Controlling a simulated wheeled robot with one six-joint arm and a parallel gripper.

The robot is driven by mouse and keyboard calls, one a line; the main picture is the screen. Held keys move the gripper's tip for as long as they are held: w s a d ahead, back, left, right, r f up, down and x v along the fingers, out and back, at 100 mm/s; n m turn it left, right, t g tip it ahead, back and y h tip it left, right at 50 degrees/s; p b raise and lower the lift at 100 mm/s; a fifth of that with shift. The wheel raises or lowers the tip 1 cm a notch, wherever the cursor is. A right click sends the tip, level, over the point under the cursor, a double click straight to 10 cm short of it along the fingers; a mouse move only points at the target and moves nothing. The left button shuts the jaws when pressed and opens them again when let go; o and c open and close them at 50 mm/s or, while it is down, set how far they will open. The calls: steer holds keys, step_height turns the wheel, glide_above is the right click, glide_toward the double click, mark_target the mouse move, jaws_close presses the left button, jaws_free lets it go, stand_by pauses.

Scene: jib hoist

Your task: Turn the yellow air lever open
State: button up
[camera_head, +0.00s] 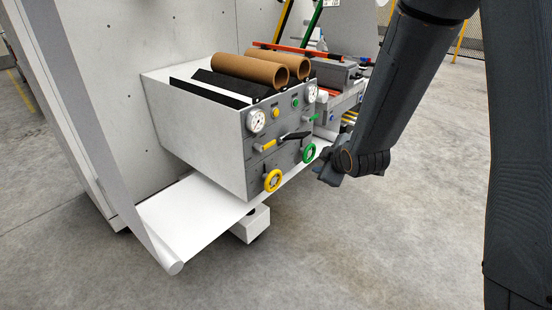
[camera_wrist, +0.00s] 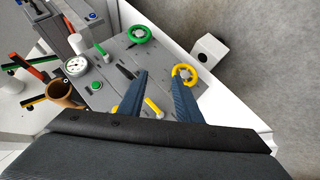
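The yellow air lever (camera_head: 265,147) is a short bar on the front panel of a grey-white control box (camera_head: 200,128). In the head view it lies nearly level, below the left gauge and above the yellow handwheel (camera_head: 273,180). In the wrist view the yellow lever (camera_wrist: 154,108) shows between my two blue-grey fingers, beyond them. My gripper (camera_head: 328,166) hangs in front of the panel's right side. In the wrist view my gripper (camera_wrist: 161,78) has its fingers spread with nothing held. I see no contact with the lever.
A green handwheel (camera_head: 309,153), green lever (camera_wrist: 102,52), black handle (camera_head: 294,135), buttons and gauges (camera_head: 256,120) share the panel. Cardboard tubes (camera_head: 250,69) lie on top of the box. Floor in front is clear.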

steer(key=w+a+f+n+t+y+b, duration=0.2)
steer(key=w+a+f+n+t+b, duration=0.1)
steer(key=w+a+n, duration=0.2)
steer(key=n+t+y+b, duration=0.3)
steer(key=n+y, duration=0.1)
steer(key=n, duration=0.1)
glide_toward(272, 145)
steer(key=x, duration=0.7)
steer(key=shift+w+a+b, duration=0.15)
steer(key=shift+w+b, duration=0.15)
steer(key=shift+w, duration=0.05)
steer(key=shift+r, duration=0.1)
jaws_close()
